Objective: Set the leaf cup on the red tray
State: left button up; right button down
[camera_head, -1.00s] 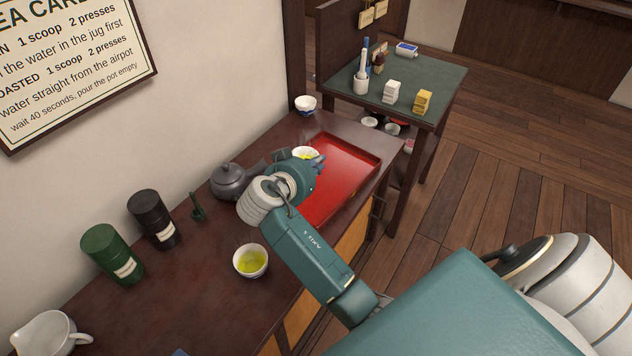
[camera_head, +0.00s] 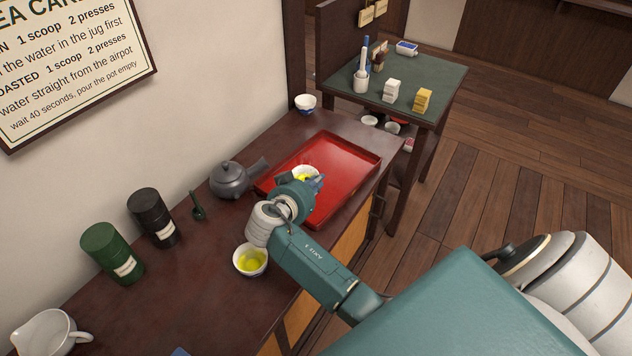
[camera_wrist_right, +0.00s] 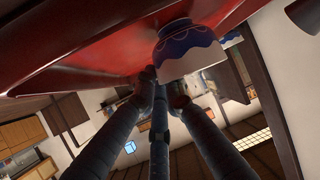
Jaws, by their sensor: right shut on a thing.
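My right gripper (camera_head: 312,185) is shut on a small white cup (camera_head: 300,172) with yellow-green contents, which I take to be the leaf cup. The red tray (camera_head: 345,158) lies on the dark counter under the cup. The cup looks upright, within the tray's outline and close to its surface; I cannot tell whether it touches. The gripper hides part of the cup. My left gripper is not in view.
A dark teapot (camera_head: 230,180) stands just left of the tray. Another cup of yellow-green tea (camera_head: 250,261) stands on the near counter, beside my right arm. A blue-and-white cup (camera_head: 305,104) stands behind the tray. The tray's right side is bare.

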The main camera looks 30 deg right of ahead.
jog(key=c, duration=1.8)
grip_release()
jog(key=shift+f, duration=0.1)
jog(key=shift+r+p, duration=0.25)
jog(key=shift+p, duration=0.05)
jog(key=b+v, duration=0.1)
jog(key=v, duration=1.1)
jog(key=shift+f, duration=0.1)
